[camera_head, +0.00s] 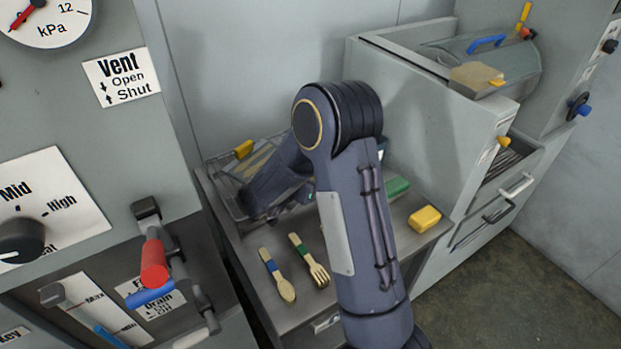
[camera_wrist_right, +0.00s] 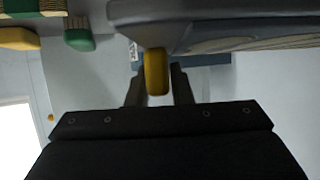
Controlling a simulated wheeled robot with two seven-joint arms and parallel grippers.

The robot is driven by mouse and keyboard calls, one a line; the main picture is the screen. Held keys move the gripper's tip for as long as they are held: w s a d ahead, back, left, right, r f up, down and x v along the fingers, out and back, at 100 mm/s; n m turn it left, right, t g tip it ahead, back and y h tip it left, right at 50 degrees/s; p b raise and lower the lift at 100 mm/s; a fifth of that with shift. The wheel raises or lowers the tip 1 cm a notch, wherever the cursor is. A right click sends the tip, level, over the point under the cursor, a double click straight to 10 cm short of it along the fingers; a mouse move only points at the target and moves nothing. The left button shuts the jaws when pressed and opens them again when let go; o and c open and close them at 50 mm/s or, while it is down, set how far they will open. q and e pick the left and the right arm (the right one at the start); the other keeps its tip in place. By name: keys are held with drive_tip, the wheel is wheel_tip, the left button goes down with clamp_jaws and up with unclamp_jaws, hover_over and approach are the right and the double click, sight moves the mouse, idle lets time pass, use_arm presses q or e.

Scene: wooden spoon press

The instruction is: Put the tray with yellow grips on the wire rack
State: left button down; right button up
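The tray with yellow grips (camera_head: 262,156) is at the back left of the metal side table in the head view, partly hidden by my right arm. One yellow grip (camera_head: 243,149) shows at its left end. In the right wrist view the tray (camera_wrist_right: 225,40) spans the upper right, and its other yellow grip (camera_wrist_right: 156,72) is between the fingers of my right gripper (camera_wrist_right: 157,85), which look closed on it. Thin rails of what looks like the wire rack (camera_head: 222,190) show beneath the tray; whether they touch is unclear. My left gripper is out of view.
A spoon (camera_head: 278,275) and a fork (camera_head: 309,260) lie at the table's front. A green-gripped item (camera_head: 397,187) and a yellow block (camera_head: 424,218) lie to the right. A control panel (camera_head: 80,200) stands left, a grey cabinet (camera_head: 420,120) right.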

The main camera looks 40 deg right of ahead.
drive_tip(key=o, duration=0.3)
drive_tip(key=shift+o, duration=0.2)
drive_tip(key=shift+r, duration=0.1)
